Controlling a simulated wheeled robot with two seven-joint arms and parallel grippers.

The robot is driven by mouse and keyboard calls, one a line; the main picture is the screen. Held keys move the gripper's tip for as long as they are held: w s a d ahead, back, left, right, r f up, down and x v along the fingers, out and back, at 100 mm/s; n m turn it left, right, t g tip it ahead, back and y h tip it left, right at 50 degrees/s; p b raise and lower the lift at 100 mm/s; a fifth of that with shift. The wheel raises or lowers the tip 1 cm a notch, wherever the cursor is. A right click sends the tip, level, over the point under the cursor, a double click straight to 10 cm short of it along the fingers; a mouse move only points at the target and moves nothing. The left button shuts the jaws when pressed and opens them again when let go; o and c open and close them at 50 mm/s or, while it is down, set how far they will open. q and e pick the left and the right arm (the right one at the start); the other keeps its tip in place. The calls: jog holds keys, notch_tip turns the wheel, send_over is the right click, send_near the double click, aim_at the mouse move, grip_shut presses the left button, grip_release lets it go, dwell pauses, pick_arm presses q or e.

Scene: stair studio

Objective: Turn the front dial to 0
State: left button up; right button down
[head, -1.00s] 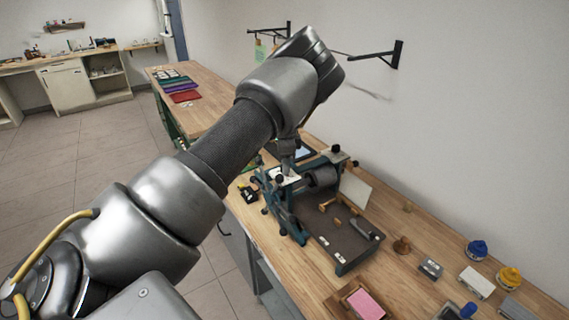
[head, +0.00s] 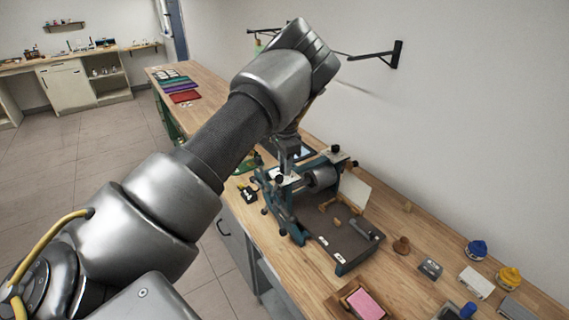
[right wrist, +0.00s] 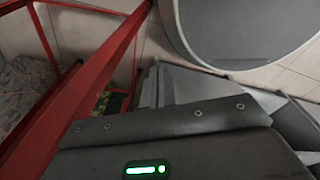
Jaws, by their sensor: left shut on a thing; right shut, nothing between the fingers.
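A small press with teal side frames (head: 283,216) and a grey roller (head: 321,178) stands on the wooden bench. The front dial (head: 279,179) is a dark knob over a pale plate on the near frame; its reading is too small to tell. A similar back dial (head: 335,149) sits on the far frame. My left gripper (head: 286,168) reaches down from above at the front dial and is shut on it; the fingertips are small and partly unclear. My right gripper does not show in the head view, and I make out no fingers in the right wrist view.
The press's dark bed (head: 347,236) extends toward the front right. A pink block in a wooden tray (head: 338,303), a blue jar (head: 476,250) and a yellow jar (head: 508,279) stand on the bench. A red frame (right wrist: 90,75) is close in the right wrist view.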

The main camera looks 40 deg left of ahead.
pick_arm(q)
jog(key=o, duration=1)
notch_tip(320, 180, up, 11)
jog(key=b, duration=0.3)
jog(key=shift+d, duration=0.2)
jog(key=shift+f, duration=0.1)
